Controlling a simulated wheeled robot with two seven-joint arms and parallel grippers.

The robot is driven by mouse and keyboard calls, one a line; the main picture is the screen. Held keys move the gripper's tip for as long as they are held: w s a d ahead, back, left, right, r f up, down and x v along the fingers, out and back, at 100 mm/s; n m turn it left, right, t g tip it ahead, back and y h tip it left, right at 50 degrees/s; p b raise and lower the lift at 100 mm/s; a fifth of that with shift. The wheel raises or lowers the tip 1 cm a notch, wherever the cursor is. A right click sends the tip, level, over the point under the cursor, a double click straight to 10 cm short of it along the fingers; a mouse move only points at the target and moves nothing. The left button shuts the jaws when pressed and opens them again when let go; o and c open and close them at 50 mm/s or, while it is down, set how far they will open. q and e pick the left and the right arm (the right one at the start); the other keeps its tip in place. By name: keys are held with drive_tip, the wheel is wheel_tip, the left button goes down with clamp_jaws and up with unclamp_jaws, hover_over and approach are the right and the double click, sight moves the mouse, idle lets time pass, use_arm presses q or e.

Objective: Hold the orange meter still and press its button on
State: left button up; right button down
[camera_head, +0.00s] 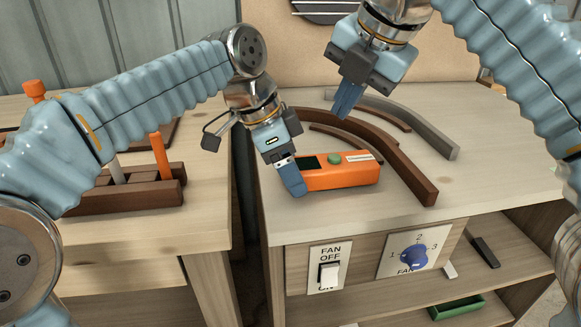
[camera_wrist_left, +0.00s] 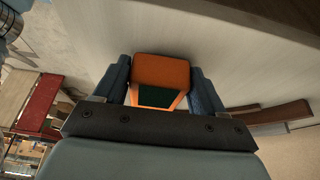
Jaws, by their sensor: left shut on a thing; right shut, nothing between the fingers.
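The orange meter (camera_head: 345,177) lies on the right-hand bench top near its front edge. It has a dark screen at its left end and a green round button (camera_head: 334,159) on its upper face. My left gripper (camera_head: 293,180) is shut on the meter's left end. In the left wrist view the meter (camera_wrist_left: 162,72) sits between the two blue fingers of that gripper (camera_wrist_left: 164,90). My right gripper (camera_head: 345,100) is shut and empty, above the bench behind the meter, apart from the button.
Curved brown strips (camera_head: 400,165) and a grey curved strip (camera_head: 430,135) lie behind and right of the meter. A fan switch (camera_head: 329,272) and a fan knob (camera_head: 414,256) are on the bench front. A wooden tool rack (camera_head: 130,195) stands on the left bench.

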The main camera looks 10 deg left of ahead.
sight(340, 158)
drive_tip(key=shift+w+f+m+t+y, duration=0.25)
drive_tip(key=shift+w+f+m+y, duration=0.7)
drive_tip(key=shift+m, duration=3.9)
drive_tip(key=shift+s+f+m+t+y, duration=0.3)
drive_tip(key=shift+f+m, duration=1.3)
drive_tip(key=shift+m, duration=3.2)
drive_tip(key=shift+w+f+m+t+y, duration=0.15)
drive_tip(key=shift+w+f+m+y, duration=0.85)
drive_tip(key=shift+m, duration=3.85)
drive_tip(key=shift+s+f, duration=0.3)
drive_tip(key=shift+s, duration=0.05)
